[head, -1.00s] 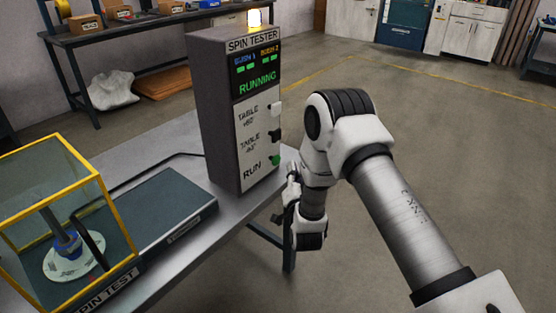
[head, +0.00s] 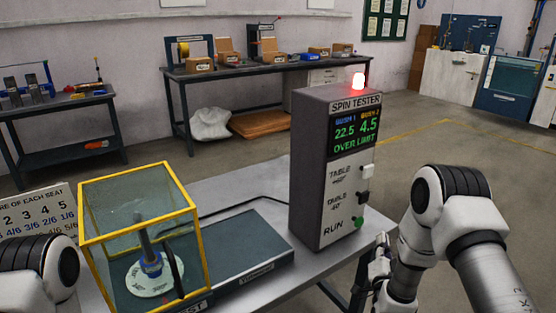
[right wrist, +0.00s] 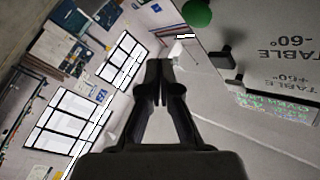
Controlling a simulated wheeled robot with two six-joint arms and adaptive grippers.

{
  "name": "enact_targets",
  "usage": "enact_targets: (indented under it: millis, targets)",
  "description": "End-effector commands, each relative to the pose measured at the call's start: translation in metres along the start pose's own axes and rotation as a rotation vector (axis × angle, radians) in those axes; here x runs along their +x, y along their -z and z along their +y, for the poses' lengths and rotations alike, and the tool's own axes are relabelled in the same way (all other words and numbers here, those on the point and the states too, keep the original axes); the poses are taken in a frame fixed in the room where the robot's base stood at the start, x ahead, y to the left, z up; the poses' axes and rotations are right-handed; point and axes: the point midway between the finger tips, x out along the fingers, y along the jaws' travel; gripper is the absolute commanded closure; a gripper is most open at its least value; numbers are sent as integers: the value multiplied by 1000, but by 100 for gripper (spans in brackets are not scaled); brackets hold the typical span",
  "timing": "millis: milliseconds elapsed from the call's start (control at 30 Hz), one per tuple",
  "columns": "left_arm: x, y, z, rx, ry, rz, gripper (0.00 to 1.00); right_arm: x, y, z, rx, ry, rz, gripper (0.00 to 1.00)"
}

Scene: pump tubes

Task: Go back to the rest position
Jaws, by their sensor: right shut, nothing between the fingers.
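The spin tester (head: 308,170) is a grey cabinet with a lit red lamp (head: 358,80) on top. Its screen (head: 354,133) reads 22.5, 4.5 and OVER LIMIT. Below are a white button, a black button and the green RUN button (head: 358,222), also seen in the right wrist view (right wrist: 197,12). My right gripper (head: 382,243) is at the cabinet's right side, near the panel. In the right wrist view its fingers (right wrist: 160,68) are together and empty, apart from the buttons. Of my left arm only a joint shows at the lower left; its gripper is out of view.
A yellow-framed clear box (head: 140,168) on the metal table (head: 212,183) encloses a round white plate (head: 153,278) with a blue-collared post. A sign (head: 38,212) stands at left. Workbenches line the back wall. Open floor (head: 440,130) lies to the right.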

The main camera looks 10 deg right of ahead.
Motion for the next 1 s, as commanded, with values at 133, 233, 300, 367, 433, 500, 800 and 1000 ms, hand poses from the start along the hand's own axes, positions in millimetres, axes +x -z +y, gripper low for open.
enact_targets:
  millis: [133,233,300,367,433,500,800,1000]
  targets:
    - [0,0,0,0,0,0,60,-32,-40,6,-37,-8,-117,100]
    - [0,0,0,0,0,0,60,-81,-87,24,-101,-74,-342,100]
    - [0,0,0,0,0,0,60,-125,-120,42,-180,-136,-542,100]
    - [0,0,0,0,0,0,60,-166,-141,57,-256,-181,-713,100]
    - [0,0,0,0,0,0,60,-213,-157,72,-341,-224,-898,100]
    - [0,0,0,0,0,0,60,-256,-165,84,-417,-254,-1065,100]
    - [0,0,0,0,0,0,60,-400,-146,114,-674,-282,-1667,100]
    - [-62,1,0,0,0,1,60,-405,-93,81,-731,-243,-1758,100]
